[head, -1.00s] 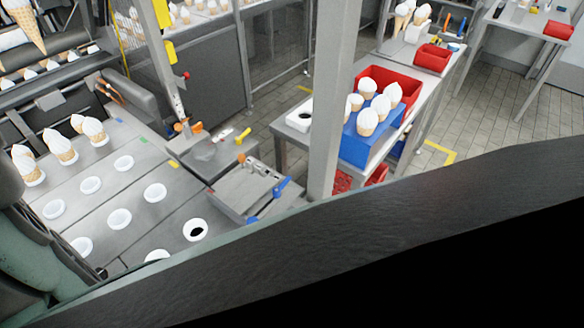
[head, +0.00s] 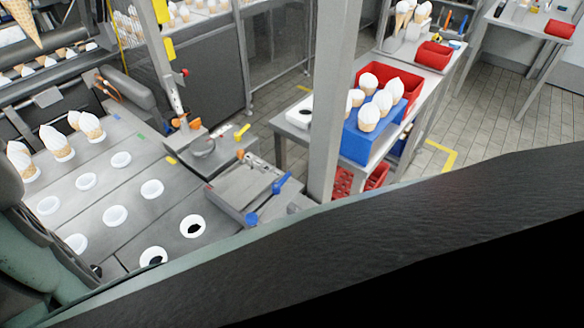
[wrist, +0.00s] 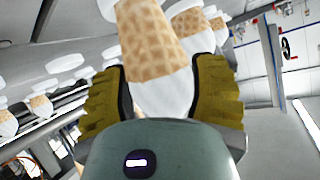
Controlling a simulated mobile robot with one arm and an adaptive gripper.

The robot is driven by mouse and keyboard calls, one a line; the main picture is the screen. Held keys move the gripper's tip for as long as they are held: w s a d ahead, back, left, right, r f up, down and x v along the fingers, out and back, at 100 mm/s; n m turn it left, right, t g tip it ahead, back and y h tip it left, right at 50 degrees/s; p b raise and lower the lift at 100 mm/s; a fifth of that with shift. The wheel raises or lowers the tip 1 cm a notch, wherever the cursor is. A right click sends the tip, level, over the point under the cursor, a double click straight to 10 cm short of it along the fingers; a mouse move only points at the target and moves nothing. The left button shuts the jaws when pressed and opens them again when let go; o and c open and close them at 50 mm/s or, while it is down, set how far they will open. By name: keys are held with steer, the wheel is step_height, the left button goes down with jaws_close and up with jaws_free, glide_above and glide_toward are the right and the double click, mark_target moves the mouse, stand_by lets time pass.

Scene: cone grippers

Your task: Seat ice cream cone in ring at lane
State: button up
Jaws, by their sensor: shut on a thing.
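In the wrist view my gripper (wrist: 162,90) has its two yellow-brown fingers shut on an ice cream cone (wrist: 155,40). The tan waffle part points up in that picture, with a white part lower down between the fingers. In the head view the lane (head: 118,188) is a grey sloping surface at the left with rows of white rings. Two rings, one at the right (head: 193,226) and one near the front (head: 153,257), show dark holes. Several cones (head: 57,143) stand upright in rings at the lane's back left.
A grey post (head: 335,110) stands right of the lane. Behind it, a table (head: 290,135) bears a blue block (head: 358,142) with several cones and a red bin (head: 408,82). A grey box with a blue handle (head: 268,208) adjoins the lane's right end.

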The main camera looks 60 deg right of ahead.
steer(key=shift+f+b, duration=0.5)
steer(key=o, duration=0.9)
steer(key=shift+d, duration=0.1)
steer(key=shift+v, duration=5.95)
steer(key=shift+w, duration=0.1)
